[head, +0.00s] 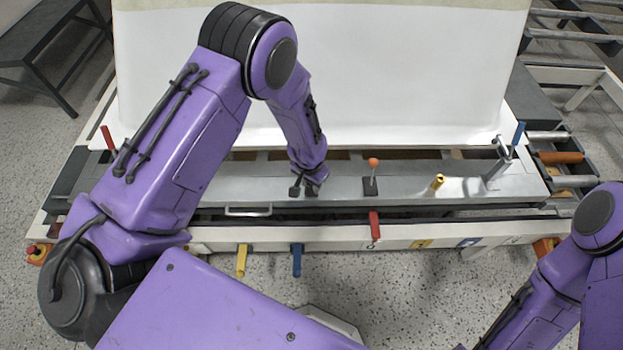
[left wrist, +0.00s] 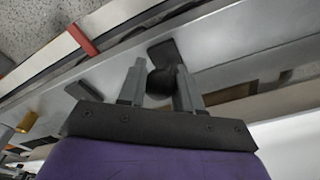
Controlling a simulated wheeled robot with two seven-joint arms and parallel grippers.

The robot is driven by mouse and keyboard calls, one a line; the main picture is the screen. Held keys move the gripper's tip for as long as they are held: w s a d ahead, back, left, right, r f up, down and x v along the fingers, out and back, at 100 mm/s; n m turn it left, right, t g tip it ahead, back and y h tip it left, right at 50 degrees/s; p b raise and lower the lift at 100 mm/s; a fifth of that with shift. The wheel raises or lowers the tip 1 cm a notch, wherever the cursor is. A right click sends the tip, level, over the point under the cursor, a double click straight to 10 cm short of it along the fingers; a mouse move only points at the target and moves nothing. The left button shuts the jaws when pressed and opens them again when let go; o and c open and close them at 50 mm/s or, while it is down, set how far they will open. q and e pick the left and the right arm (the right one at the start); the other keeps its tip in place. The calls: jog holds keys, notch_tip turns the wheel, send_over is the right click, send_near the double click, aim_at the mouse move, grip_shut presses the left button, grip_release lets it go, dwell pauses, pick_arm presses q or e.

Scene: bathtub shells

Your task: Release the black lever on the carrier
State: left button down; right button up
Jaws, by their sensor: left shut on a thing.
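My left gripper (head: 308,189) reaches down to the grey carrier beam (head: 222,194). In the left wrist view, its two grey fingers (left wrist: 159,88) stand on either side of the round black knob of the black lever (left wrist: 160,82) and are shut on it. A black base plate (left wrist: 166,52) lies just beyond the knob on the beam. In the head view, the gripper largely hides the lever. My right arm enters at the lower right; its gripper is out of view.
An orange-knobbed lever (head: 373,163) and a yellow lever (head: 437,183) stand to the right on the beam. Red (head: 375,226), yellow (head: 242,260) and blue (head: 297,260) handles line the front edge. A large white shell (head: 350,70) rises behind. A metal handle (head: 248,211) sits left of the gripper.

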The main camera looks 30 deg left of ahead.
pick_arm(q)
jog(key=shift+s+d+f, duration=0.25)
jog(key=shift+s, duration=0.15)
jog(key=c, duration=0.8)
grip_release()
jog(key=shift+w, duration=0.15)
jog(key=shift+r, duration=0.1)
jog(key=shift+r, duration=0.25)
notch_tip(320, 180, up, 10)
jog(key=s, duration=0.1)
jog(key=shift+f, duration=0.1)
